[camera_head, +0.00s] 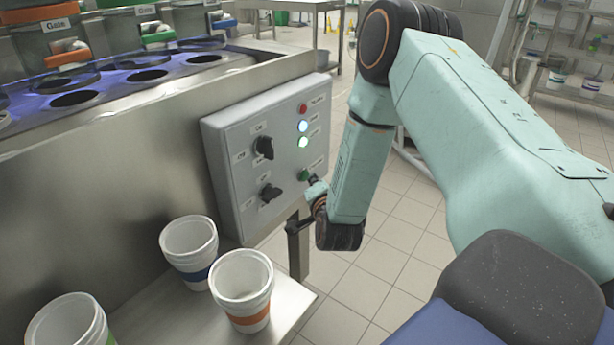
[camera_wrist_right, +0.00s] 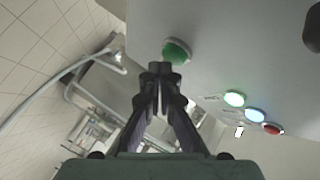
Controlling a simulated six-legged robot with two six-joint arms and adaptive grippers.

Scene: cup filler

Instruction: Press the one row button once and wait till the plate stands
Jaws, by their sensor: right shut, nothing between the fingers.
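The grey control box (camera_head: 232,165) on the machine's side carries a green push button (camera_head: 304,174) at its lower right. My right gripper (camera_head: 313,184) is right beside this button, partly hidden by its own wrist. In the right wrist view the shut, empty fingers (camera_wrist_right: 160,70) point at the box, with the green button (camera_wrist_right: 176,50) just beyond their tips. I cannot tell whether they touch it. The metal plate (camera_head: 112,90) with round dark holes lies on the machine top under the gates. My left gripper is not in view.
The box also has a red lamp (camera_head: 302,108), lit blue-white (camera_head: 302,126) and green (camera_head: 303,142) lamps, and two black knobs (camera_head: 264,148). White cups with blue (camera_head: 188,245), orange (camera_head: 242,285) and green (camera_head: 68,325) bands stand on the lower shelf (camera_head: 165,305).

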